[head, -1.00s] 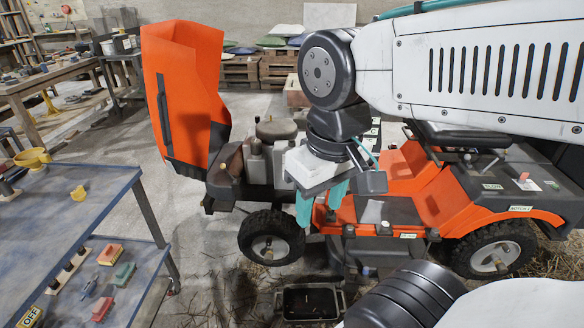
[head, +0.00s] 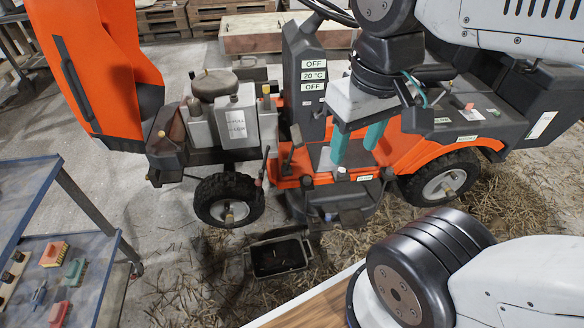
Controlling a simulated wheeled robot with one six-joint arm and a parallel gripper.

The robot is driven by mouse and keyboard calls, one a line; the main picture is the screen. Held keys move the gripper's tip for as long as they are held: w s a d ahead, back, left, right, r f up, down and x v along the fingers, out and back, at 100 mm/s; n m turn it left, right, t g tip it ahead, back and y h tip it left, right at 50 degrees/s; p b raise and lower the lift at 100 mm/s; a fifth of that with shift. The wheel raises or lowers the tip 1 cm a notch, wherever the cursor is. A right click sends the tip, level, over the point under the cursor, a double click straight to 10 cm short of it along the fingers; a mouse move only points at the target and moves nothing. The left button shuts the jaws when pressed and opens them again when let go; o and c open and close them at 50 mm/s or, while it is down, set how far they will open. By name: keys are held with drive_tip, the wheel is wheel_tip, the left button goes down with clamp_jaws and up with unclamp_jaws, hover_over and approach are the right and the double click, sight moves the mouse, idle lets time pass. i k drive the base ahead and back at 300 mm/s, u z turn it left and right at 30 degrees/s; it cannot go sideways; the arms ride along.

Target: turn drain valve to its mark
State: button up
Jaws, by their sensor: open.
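The orange ride-on mower (head: 392,152) stands in the middle of the head view with its orange hood (head: 88,70) raised at the left. I cannot pick out the drain valve or its mark for certain. A thin dark lever (head: 262,168) stands at the mower's near side, beside the engine, and a drain pan (head: 280,276) lies on the floor below. My gripper (head: 356,150) points down over the mower's footplate, right of the engine. Its two teal fingers are apart, with nothing seen between them. Contact with the footplate is unclear.
The mower's front wheel (head: 228,200) and rear wheel (head: 446,180) flank the footplate. A blue-topped cart (head: 90,262) holds brushes at lower left. Straw-littered floor (head: 420,225) lies in front.

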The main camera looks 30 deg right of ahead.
sight(258, 181)
drive_tip(key=z, duration=0.1)
drive_tip(key=k, duration=0.5)
drive_tip(key=u, duration=1.95)
drive_tip(key=i, duration=1.1)
drive_tip(key=z, duration=2)
